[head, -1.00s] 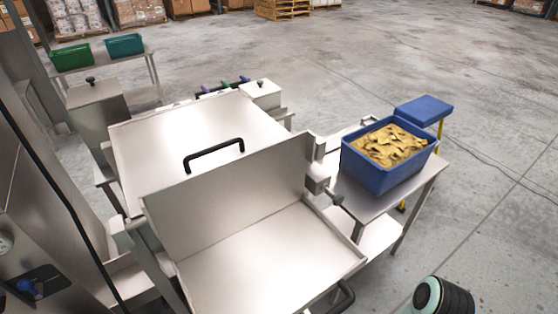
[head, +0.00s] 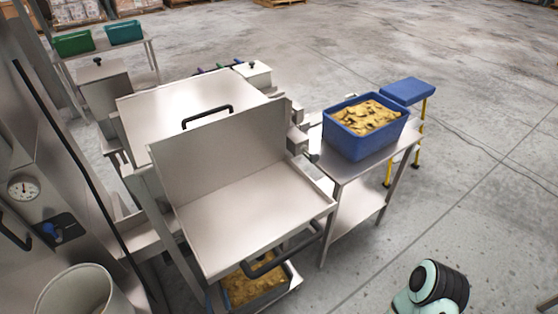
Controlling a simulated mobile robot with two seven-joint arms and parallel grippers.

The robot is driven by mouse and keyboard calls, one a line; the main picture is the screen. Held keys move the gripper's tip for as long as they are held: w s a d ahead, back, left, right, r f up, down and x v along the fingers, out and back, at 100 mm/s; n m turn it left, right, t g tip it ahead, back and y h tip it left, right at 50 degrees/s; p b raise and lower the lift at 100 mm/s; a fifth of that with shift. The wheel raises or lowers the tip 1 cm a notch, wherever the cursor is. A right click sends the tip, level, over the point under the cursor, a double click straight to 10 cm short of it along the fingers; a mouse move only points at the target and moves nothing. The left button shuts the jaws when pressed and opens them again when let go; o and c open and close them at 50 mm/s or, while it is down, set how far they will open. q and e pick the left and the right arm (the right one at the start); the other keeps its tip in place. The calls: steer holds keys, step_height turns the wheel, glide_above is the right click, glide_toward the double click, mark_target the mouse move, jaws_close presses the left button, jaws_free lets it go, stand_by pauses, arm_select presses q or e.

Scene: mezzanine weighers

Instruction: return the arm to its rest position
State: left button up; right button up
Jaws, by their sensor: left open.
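No gripper fingers show in the head view. A teal and black part of my own arm (head: 436,285) shows at the bottom right edge; its gripper is outside the picture or hidden. I see nothing held.
A steel machine with a raised lid and open tray (head: 250,225) fills the middle. A blue bin of yellowish pieces (head: 345,145) stands on a steel side table (head: 345,173), with a blue-topped stool (head: 407,90) behind. A pale bucket (head: 75,290) is bottom left. Floor at right is clear.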

arm_select(q)
steer(key=w+d+f+m+g+h, duration=0.1)
steer(key=w+d+f+g+h, duration=0.25)
steer(key=g+h, duration=0.25)
steer(key=s+d+g+h, duration=0.3)
steer(key=s+g, duration=0.2)
steer(key=s+d+r+g, duration=0.1)
steer(key=s+r+g, duration=0.3)
steer(key=s, duration=0.8)
steer(key=s+d+r+n+g+h+p, duration=0.1)
steer(key=s+r+g, duration=0.4)
steer(key=s, duration=0.7)
steer(key=shift+s+d+r+g+h, duration=0.15)
steer(key=shift+s+d+g+h, duration=0.15)
steer(key=shift+d+g, duration=0.65)
